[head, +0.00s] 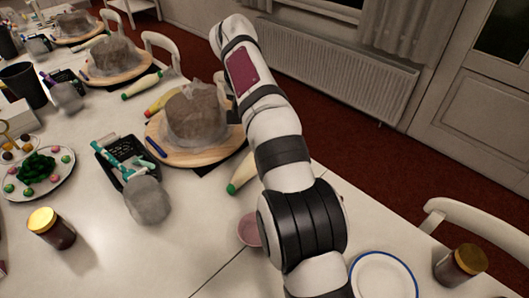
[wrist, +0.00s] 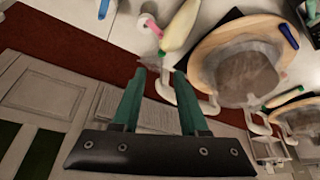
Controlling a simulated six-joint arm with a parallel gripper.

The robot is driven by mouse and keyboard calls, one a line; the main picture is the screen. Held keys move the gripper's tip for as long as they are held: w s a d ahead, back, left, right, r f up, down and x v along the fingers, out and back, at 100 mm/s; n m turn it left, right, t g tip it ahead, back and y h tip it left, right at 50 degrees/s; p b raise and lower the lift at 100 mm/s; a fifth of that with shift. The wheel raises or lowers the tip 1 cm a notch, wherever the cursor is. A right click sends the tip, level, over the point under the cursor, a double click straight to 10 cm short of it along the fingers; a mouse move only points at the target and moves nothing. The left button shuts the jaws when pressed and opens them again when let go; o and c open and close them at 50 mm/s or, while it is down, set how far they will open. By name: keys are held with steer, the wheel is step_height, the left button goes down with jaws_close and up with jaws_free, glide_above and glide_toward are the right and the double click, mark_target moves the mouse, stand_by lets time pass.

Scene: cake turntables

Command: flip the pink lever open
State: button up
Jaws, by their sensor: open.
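A small pink piece (wrist: 153,27), which looks like the pink lever, shows at the top of the wrist view beside a white round part. Its exact position, open or closed, is too small to tell. In the head view I cannot make it out; my arm covers part of that area. My gripper (wrist: 160,72) has two green fingers, spread apart with nothing between them. In the wrist picture the pink piece appears above the fingertips, apart from them. The gripper is not clearly visible in the head view.
A wooden turntable (head: 170,155) holds a plastic-wrapped grey-brown cake (head: 195,115); the turntable also shows in the wrist view (wrist: 205,50). A pale green-tipped tool (wrist: 180,25) lies beside it. A black tray (head: 108,153), a jar (head: 50,228) and a plate (head: 383,276) stand on the white table.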

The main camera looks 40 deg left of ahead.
steer(key=x, duration=1.2)
steer(key=s+x, duration=0.1)
steer(key=x, duration=0.6)
steer(key=shift+d+f, duration=0.15)
steer(key=shift+d, duration=0.1)
steer(key=shift+c, duration=0.2)
steer(key=shift+s, duration=0.1)
jaws_close()
